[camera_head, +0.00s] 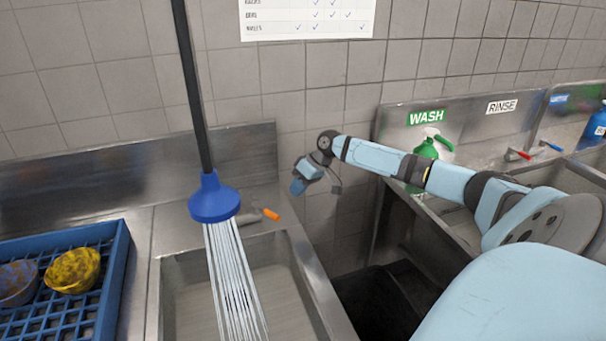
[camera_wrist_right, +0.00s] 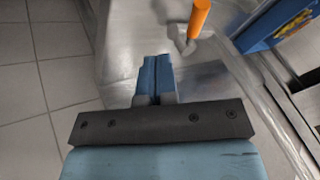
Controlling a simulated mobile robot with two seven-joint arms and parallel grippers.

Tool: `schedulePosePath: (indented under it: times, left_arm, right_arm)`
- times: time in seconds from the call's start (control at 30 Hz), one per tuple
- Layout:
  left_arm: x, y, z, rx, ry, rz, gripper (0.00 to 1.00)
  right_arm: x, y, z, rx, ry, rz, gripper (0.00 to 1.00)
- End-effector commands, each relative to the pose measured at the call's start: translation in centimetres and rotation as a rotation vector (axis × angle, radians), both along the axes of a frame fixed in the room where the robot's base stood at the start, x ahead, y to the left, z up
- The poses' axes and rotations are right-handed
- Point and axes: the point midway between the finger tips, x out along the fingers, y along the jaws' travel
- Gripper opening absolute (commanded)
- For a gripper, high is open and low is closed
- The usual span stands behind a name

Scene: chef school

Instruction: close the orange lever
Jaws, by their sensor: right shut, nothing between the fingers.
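The orange lever (camera_head: 271,214) sits on the metal counter behind the sink, at the end of a grey fitting. In the right wrist view the orange lever (camera_wrist_right: 199,18) is at the top, ahead and right of the fingertips. My right gripper (camera_head: 298,187) is above the counter, right of the lever, apart from it. In the right wrist view the right gripper (camera_wrist_right: 154,62) is shut and empty. Water streams (camera_head: 235,285) from the blue shower head (camera_head: 214,199) into the sink. My left gripper is not in view.
A blue rack (camera_head: 118,285) with a dirty yellow bowl (camera_head: 73,270) stands left of the metal sink (camera_head: 180,300). A dark gap separates this counter from the wash sink at right. A green spray bottle (camera_head: 427,148) stands behind my right arm. The tiled wall closes off the back.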

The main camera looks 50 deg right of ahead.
Motion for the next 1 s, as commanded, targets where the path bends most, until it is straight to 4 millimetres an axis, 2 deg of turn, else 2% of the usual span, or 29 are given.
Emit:
schedulePosePath:
  times: [0.17, 0.3, 0.5, 1.0]
  left_arm:
    - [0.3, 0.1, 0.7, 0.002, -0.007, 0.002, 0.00]
    - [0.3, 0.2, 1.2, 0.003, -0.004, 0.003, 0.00]
    - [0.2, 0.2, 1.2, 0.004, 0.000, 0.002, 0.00]
    - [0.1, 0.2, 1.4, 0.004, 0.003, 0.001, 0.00]
  right_arm:
    - [1.4, 1.7, -3.1, 0.001, -0.001, 0.000, 0.00]
    - [1.3, 3.9, -3.4, 0.000, -0.001, 0.003, 0.00]
    - [1.3, 5.4, -3.9, 0.000, 0.000, 0.001, 0.00]
    - [1.5, 6.0, -3.9, 0.000, -0.001, -0.004, 0.00]
